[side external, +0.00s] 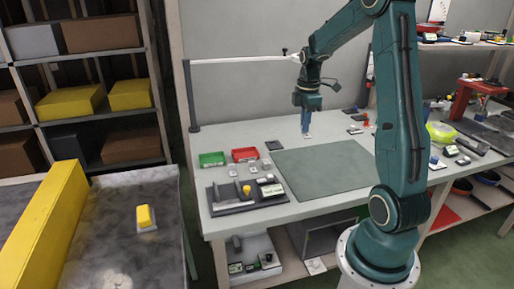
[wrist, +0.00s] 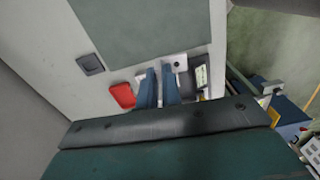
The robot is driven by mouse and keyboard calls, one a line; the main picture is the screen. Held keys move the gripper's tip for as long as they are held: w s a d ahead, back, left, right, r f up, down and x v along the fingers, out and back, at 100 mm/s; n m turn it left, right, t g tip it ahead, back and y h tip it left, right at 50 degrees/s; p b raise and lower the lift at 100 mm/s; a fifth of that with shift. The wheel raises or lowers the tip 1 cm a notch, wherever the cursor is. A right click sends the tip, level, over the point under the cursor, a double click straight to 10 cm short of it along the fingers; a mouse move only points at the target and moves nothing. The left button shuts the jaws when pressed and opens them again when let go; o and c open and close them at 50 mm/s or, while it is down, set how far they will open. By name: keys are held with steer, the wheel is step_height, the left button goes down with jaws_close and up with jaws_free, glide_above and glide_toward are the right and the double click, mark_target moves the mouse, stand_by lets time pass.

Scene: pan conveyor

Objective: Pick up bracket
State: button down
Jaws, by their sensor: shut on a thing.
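My gripper (wrist: 160,76) shows in the wrist view with its two blue fingers shut on a light grey metal piece, the bracket (wrist: 177,61). A flat end of the bracket with a dark hole sticks out past the fingertips; the rest is largely hidden by the fingers. In the side external view my gripper (side external: 306,134) points down above the back part of the table, behind the mat. The bracket is too small there to make out clearly.
A green mat (side external: 325,170) lies bare on the worktable. A green tray (side external: 212,159), a red tray (side external: 245,154) and a dark square item (side external: 275,145) stand left of it. A dark fixture tray (side external: 222,205) with small parts is at front left. A conveyor (side external: 100,220) carries a yellow block (side external: 145,216).

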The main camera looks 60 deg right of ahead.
steer(key=shift+r, duration=1.65)
